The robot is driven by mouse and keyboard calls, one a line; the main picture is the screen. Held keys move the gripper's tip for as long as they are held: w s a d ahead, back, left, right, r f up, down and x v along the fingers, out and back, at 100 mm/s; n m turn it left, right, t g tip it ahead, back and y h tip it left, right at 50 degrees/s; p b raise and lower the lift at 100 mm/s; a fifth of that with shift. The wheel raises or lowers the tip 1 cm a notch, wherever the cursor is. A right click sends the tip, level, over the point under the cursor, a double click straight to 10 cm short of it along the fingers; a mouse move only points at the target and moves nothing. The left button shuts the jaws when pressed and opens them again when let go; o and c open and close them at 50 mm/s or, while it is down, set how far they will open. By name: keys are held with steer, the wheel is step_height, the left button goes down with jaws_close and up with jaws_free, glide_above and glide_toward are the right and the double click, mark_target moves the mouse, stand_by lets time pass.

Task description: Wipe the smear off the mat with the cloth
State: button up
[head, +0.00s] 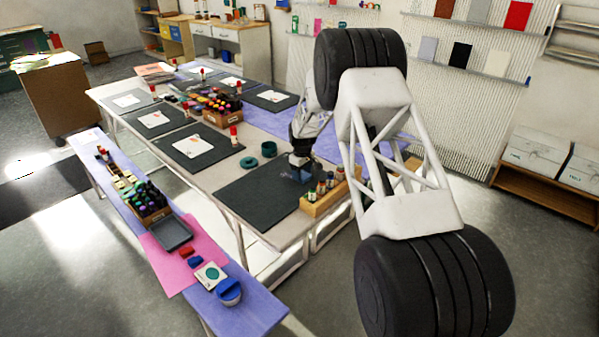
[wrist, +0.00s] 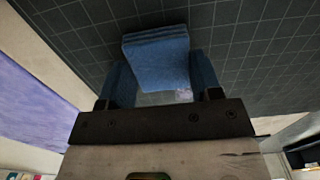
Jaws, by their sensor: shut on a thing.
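The blue folded cloth (wrist: 157,60) is held between the two fingers of my gripper (wrist: 162,78) in the wrist view. In the head view my gripper (head: 300,163) is low over the dark cutting mat (head: 255,203) at the near end of the table, with the cloth (head: 303,176) beneath it. The gridded mat (wrist: 255,35) fills much of the wrist view. A small pale, pinkish patch, which looks like the smear (wrist: 184,94), shows between the cloth and the gripper's base. I cannot tell whether the cloth touches the mat.
A wooden rack of small bottles (head: 328,193) stands close to the right of the gripper. A green tape ring (head: 249,162) and another roll (head: 269,149) lie behind the mat to the left. The mat's left and front part is clear.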

mark_target(291, 176)
steer(key=shift+s+d, duration=0.3)
steer(key=shift+s, duration=0.1)
steer(key=shift+s+a+f, duration=0.15)
steer(key=shift+s+a, duration=0.4)
steer(key=shift+a, duration=0.05)
stand_by(0.4)
steer(key=shift+w+a, duration=0.95)
steer(key=shift+w+a, duration=0.1)
steer(key=shift+a, duration=0.05)
steer(key=shift+w+a+r, duration=0.25)
steer(key=shift+w+a, duration=0.55)
steer(key=shift+w, duration=0.05)
